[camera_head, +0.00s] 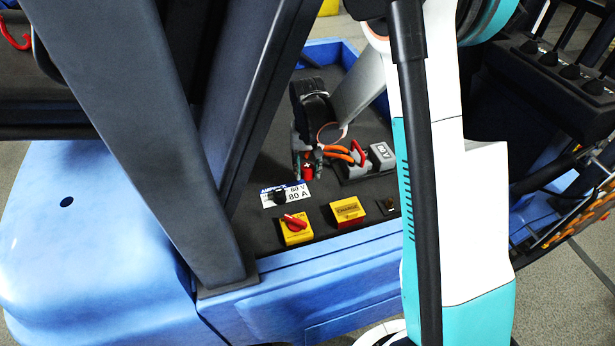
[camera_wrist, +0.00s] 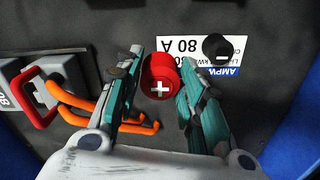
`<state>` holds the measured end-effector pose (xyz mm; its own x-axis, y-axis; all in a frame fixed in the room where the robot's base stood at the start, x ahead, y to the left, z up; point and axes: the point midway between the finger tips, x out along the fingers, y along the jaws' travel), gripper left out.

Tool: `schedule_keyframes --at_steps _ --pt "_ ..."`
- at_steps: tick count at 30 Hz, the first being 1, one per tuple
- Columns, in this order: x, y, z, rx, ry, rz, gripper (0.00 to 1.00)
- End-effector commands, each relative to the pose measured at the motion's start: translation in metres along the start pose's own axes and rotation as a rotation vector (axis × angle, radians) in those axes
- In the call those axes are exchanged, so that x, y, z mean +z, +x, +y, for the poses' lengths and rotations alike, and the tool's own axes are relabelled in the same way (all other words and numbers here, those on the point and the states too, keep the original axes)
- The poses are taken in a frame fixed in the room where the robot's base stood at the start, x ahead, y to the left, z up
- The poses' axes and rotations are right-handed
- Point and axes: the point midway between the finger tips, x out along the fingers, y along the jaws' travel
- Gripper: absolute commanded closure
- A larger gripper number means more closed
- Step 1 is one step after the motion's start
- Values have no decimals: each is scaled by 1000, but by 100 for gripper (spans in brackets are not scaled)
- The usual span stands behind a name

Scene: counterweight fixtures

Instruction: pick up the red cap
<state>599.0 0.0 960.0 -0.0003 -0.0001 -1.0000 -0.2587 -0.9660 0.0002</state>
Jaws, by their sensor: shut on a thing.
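The red cap (camera_wrist: 160,88) has a white plus sign on its face and sits between the two teal finger pads of my gripper (camera_wrist: 158,92) in the wrist view. My gripper is shut on it. In the head view the red cap (camera_head: 308,165) shows at the tip of my gripper (camera_head: 307,160), low over the dark panel. Whether the cap touches the panel or is lifted clear of it, I cannot tell.
Orange cables (camera_wrist: 100,112) and a grey connector with a red handle (camera_wrist: 38,95) lie beside the gripper. A label reading 80 A (camera_head: 296,195), a black knob (camera_wrist: 217,47), a red switch on yellow (camera_head: 296,228) and a yellow box (camera_head: 347,211) are near. A dark post (camera_head: 150,130) stands left.

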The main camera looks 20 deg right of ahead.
Motion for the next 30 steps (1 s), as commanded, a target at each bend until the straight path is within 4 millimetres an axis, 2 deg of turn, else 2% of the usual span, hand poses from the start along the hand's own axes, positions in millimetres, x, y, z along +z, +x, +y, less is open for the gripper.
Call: schedule_keyframes --at_steps 1,6,12,19,30 --pt "1 -17 0 0 0 0 74" --pt "0 -58 0 0 0 0 74" --pt "0 -93 0 0 0 0 74" --pt "0 -113 0 0 0 0 74" --pt "0 -116 0 0 0 0 74"
